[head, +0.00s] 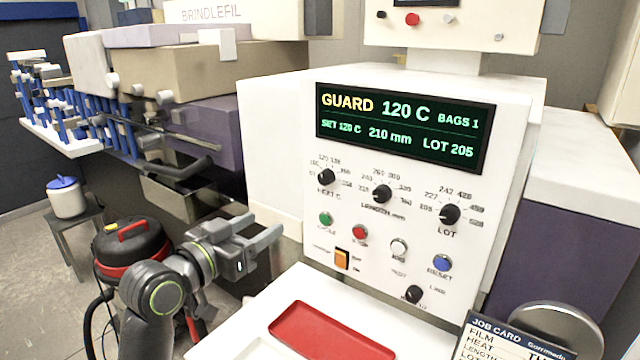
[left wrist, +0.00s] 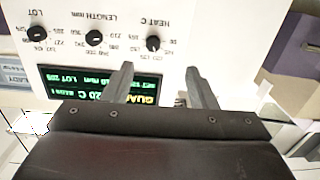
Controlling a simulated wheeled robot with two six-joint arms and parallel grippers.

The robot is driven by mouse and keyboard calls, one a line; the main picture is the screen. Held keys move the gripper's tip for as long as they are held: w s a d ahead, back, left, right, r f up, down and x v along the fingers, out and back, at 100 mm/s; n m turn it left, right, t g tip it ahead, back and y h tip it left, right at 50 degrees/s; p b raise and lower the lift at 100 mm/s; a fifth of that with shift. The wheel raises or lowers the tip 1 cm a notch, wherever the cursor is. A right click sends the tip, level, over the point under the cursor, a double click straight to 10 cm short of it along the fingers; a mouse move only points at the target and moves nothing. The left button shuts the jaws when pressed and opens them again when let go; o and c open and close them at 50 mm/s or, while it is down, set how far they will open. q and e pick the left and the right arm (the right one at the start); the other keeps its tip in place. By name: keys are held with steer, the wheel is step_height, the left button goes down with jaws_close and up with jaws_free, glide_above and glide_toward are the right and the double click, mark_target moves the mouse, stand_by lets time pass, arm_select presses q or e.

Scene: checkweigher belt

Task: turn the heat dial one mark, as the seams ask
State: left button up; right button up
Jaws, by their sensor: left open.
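The heat dial (head: 326,176) is a small black knob at the upper left of the white panel, with marks around it. It also shows upside down in the left wrist view (left wrist: 153,43). The display (head: 405,127) reads GUARD 120 C, BAGS 1, SET 120 C, 210 mm, LOT 205. My left gripper (head: 268,229) is open and empty, below and left of the heat dial, apart from it. In the left wrist view its fingers (left wrist: 158,70) stand apart with the dial beyond the gap. No seams can be made out. My right gripper is out of view.
The length dial (head: 382,193) and lot dial (head: 449,214) sit right of the heat dial. Buttons and an orange switch (head: 342,258) lie below. A red tray (head: 330,335) and job card (head: 510,342) are in front. A red-black vacuum (head: 132,245) stands left.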

arm_select(q)
step_height(320, 180, up, 2)
steer(key=d, duration=0.1)
steer(key=p, duration=0.5)
glide_toward(323, 179)
steer(key=shift+m+h, duration=0.3)
steer(key=shift+h, duration=0.1)
steer(key=x, duration=0.7)
steer(key=shift+w+f, duration=0.15)
steer(key=shift+w, duration=0.15)
steer(key=shift+w+d, duration=0.45)
steer(key=shift+w, duration=0.15)
steer(key=c, duration=1)
